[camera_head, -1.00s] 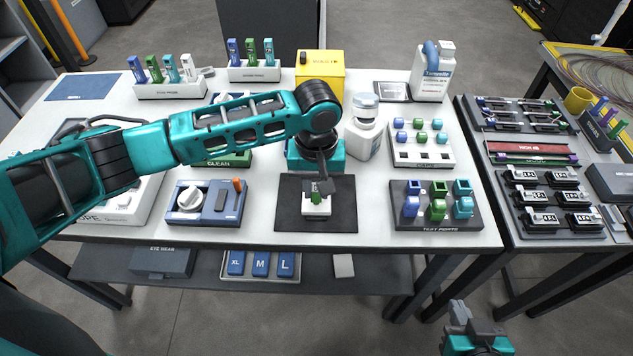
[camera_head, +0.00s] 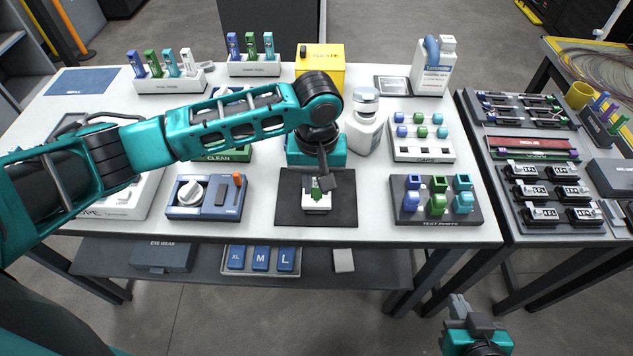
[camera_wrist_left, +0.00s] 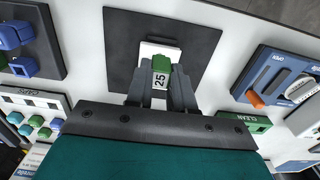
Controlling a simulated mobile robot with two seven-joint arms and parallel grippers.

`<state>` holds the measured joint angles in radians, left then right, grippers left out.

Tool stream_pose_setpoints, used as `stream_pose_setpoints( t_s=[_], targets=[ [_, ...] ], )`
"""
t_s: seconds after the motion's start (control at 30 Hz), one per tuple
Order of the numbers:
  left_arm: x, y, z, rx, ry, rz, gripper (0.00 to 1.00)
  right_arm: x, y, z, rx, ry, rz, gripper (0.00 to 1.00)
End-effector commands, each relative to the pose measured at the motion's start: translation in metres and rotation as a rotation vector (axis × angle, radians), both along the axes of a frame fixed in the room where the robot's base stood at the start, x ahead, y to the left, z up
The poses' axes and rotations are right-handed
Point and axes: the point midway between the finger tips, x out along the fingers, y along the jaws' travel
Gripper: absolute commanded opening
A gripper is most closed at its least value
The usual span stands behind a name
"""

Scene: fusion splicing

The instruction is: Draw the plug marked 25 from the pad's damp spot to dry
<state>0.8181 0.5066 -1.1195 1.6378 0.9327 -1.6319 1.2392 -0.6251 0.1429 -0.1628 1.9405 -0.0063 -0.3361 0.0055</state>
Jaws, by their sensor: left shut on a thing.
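The plug marked 25 (camera_wrist_left: 161,72) is green with a white label and is clamped between the fingers of my left gripper (camera_wrist_left: 162,92). In the head view my left gripper (camera_head: 322,178) is over the white pad (camera_head: 316,200), and the green plug (camera_head: 316,188) stands at the pad. The pad lies on a dark square mat (camera_head: 287,208); it also shows in the left wrist view (camera_wrist_left: 150,49). I cannot make out the damp spot or whether the plug's tip touches the pad. My right gripper (camera_head: 458,308) is low at the bottom right, away from the table, with nothing visible in it.
A blue device with a white knob (camera_head: 190,192) is left of the mat. The test ports block (camera_head: 408,218) is to the right, with the caps tray (camera_head: 420,155) behind it.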

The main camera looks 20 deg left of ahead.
Motion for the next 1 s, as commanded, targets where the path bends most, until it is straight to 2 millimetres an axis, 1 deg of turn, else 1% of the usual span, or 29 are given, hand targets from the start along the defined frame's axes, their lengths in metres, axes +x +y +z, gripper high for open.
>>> stream_pose_setpoints(
  t_s=[0.5, 0.63, 1.0],
  targets=[
    [0.0, 0.0, 0.031, -0.002, -0.002, 0.0, 0.0, 0.0, 0.0, 0.0, 0.0, 0.0, 0.0, 0.0],
    [0.0, 0.0, 0.034, 0.0, -0.001, 0.0, 0.0, 0.0, 0.0, 0.0, 0.0, 0.0, 0.0, 0.0],
    [0.0, 0.0, 0.034, 0.0, -0.001, 0.001, 0.0, 0.0, 0.0, 0.0, 0.0, 0.0, 0.0, 0.0]
  ],
)
